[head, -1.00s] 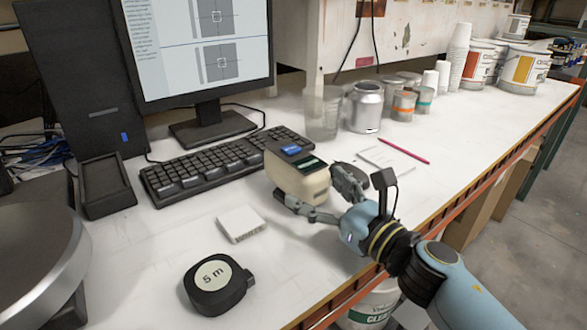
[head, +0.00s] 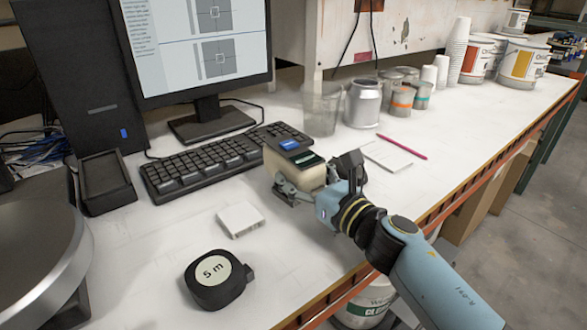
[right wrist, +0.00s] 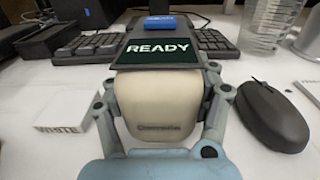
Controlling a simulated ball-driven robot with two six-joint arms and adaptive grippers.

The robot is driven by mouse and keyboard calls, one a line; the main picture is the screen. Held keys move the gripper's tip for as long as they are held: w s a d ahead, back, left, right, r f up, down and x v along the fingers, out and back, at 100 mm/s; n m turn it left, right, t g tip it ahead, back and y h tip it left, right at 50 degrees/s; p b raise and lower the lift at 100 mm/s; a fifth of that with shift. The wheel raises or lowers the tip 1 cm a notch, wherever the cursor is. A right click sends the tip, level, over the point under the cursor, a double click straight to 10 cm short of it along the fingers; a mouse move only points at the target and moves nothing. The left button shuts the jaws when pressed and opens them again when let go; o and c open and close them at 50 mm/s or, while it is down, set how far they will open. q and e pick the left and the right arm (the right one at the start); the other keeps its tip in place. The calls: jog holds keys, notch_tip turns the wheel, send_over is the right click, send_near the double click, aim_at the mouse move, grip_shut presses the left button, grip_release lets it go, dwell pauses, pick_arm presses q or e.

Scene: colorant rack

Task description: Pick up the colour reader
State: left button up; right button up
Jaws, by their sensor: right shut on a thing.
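The colour reader (head: 281,168) is a cream block with a dark screen and a blue button on top. It is over the workbench near the right end of the keyboard. In the right wrist view the colour reader (right wrist: 157,100) fills the middle, and its screen reads READY. My right gripper (head: 303,188) is shut on it, with one finger on each side of the body (right wrist: 160,108). I cannot tell whether its underside touches the bench. My left gripper is not in view.
The keyboard (head: 185,172) lies just left of the reader. A dark mouse (right wrist: 272,115) is close to the right finger. A small white box (head: 240,219) and a tape measure (head: 215,281) lie in front. A clear cup (head: 321,108) and metal can (head: 363,103) stand behind.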

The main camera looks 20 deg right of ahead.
jog(key=c, duration=0.7)
jog(key=shift+o, duration=0.2)
jog(key=shift+r, duration=0.1)
jog(key=shift+r+p, duration=0.35)
jog(key=shift+r, duration=0.2)
notch_tip(320, 180, up, 4)
jog(key=shift+d+f+p, duration=0.15)
jog(key=shift+p, duration=0.95)
jog(key=s+d+r, duration=0.1)
jog(key=d+r, duration=0.1)
jog(key=d, duration=0.1)
jog(key=s+d+r, duration=0.2)
jog(key=d, duration=0.1)
jog(key=s+d+r, duration=0.2)
jog(key=d, duration=0.2)
jog(key=shift+d+p, duration=0.1)
jog(key=shift+p, duration=0.3)
jog(key=n+g+y+b, duration=0.1)
jog(key=n+y+b, duration=0.1)
jog(key=b, duration=0.9)
send_near(302, 156)
notch_tip(302, 156, up, 3)
jog(key=s, duration=0.2)
jog(key=shift+s+a+r+y, duration=0.15)
jog(key=shift+s+r, duration=0.15)
jog(key=shift+r, duration=0.5)
jog(key=shift+s+a+r+y, duration=0.15)
jog(key=shift+s+r, duration=0.1)
jog(key=shift+r, duration=0.6)
